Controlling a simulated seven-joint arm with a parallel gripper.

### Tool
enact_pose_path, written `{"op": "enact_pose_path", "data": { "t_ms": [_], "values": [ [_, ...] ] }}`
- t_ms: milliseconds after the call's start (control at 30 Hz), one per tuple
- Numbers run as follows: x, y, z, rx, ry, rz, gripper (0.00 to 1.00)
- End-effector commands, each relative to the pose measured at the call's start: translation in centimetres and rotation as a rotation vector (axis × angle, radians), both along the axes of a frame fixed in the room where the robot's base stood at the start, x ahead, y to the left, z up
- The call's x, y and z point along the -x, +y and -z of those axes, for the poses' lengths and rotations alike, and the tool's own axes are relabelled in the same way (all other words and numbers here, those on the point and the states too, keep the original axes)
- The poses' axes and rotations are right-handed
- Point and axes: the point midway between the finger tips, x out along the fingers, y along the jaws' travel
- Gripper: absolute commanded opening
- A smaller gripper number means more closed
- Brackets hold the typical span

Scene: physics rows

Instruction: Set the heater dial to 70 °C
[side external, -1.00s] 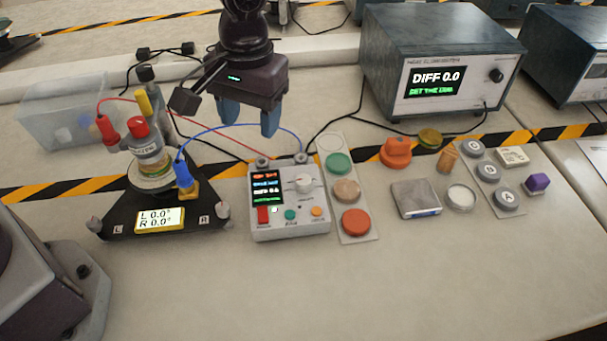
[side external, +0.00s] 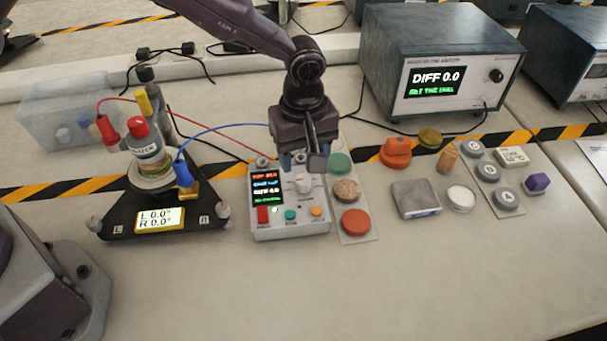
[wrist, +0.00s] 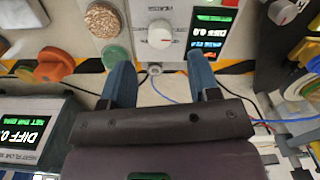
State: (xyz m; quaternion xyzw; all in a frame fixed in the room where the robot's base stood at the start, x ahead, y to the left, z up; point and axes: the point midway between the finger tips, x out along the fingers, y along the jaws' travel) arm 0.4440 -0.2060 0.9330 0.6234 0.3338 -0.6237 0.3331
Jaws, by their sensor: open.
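The heater box (side external: 290,232) is a pale control unit with a small dark screen (side external: 267,187) at its left and a white round dial (side external: 304,184) at its right. The screen text is too small to read surely. My gripper (side external: 293,163) is open over the box's back edge, just behind the dial and apart from it. In the wrist view the two blue fingers (wrist: 159,85) point toward the box, and the dial (wrist: 160,34) lies beyond their tips, roughly between their lines. The dial's exact setting cannot be told.
Right of the box is a strip with green, tan and red discs (side external: 355,222). A black stand (side external: 120,217) with red and blue leads stands left. A blue-grey instrument (side external: 440,60) reading DIFF 0.0 is at the back. Cables run behind the box. The front table is clear.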

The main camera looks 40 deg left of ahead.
Motion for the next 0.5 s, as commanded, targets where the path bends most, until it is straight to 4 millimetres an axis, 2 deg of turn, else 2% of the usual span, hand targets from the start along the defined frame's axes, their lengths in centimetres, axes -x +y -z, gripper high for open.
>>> {"op": "enact_pose_path", "data": {
  "t_ms": [33, 200, 333, 500],
  "values": [
    [0.1, 0.0, 1.2, 0.001, 0.004, 0.000, 0.56],
    [0.1, 0.0, 4.0, 0.000, 0.002, 0.001, 0.56],
    [0.0, 0.0, 5.3, 0.001, 0.001, 0.001, 0.56],
    [0.0, 0.0, 5.9, 0.001, 0.000, 0.001, 0.56]
  ]
}}
